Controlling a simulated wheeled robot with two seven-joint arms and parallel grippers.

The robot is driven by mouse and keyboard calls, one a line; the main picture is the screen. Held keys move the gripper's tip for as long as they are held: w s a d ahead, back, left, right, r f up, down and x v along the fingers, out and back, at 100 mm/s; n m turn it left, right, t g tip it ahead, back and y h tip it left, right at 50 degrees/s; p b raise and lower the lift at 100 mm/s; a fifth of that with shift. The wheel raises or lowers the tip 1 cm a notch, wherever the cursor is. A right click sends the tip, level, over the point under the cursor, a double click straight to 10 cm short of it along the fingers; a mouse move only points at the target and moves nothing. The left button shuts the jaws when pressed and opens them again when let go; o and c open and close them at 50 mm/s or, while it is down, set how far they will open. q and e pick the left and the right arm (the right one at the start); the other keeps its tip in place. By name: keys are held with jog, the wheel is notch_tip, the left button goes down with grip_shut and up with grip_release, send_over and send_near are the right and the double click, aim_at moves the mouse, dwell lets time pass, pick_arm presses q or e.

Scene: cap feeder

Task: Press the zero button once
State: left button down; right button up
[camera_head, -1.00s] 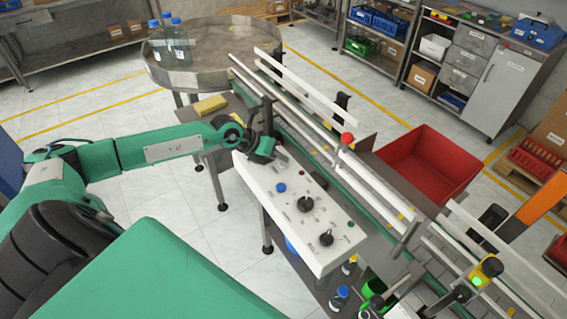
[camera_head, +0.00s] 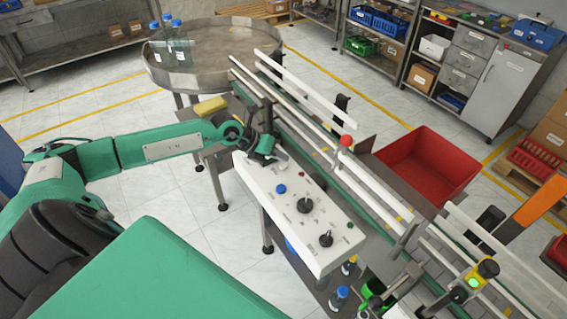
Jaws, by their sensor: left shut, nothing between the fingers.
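The white control panel (camera_head: 315,250) slopes across the middle of the head view. It carries a blue button (camera_head: 281,188), two black knobs (camera_head: 304,205), a small red button (camera_head: 301,174) and a small green button (camera_head: 350,226). Its labels are too small to read, so I cannot tell which button is the zero button. My left gripper (camera_head: 268,158) is shut and empty at the panel's far left end, above and left of the blue button. It hides part of that end. I cannot tell whether its tips touch the panel. My right gripper is not in view.
A conveyor with white rails (camera_head: 320,150) and a red-topped post (camera_head: 346,141) runs behind the panel. A round steel table (camera_head: 215,50) with bottles stands at the back left. A red bin (camera_head: 430,170) lies beyond the conveyor. A yellow sponge-like block (camera_head: 211,106) sits near my forearm.

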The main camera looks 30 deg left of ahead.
aim_at(280, 165)
pick_arm(q)
jog(key=shift+r+p, duration=1.6)
jog(key=shift+r, duration=0.95)
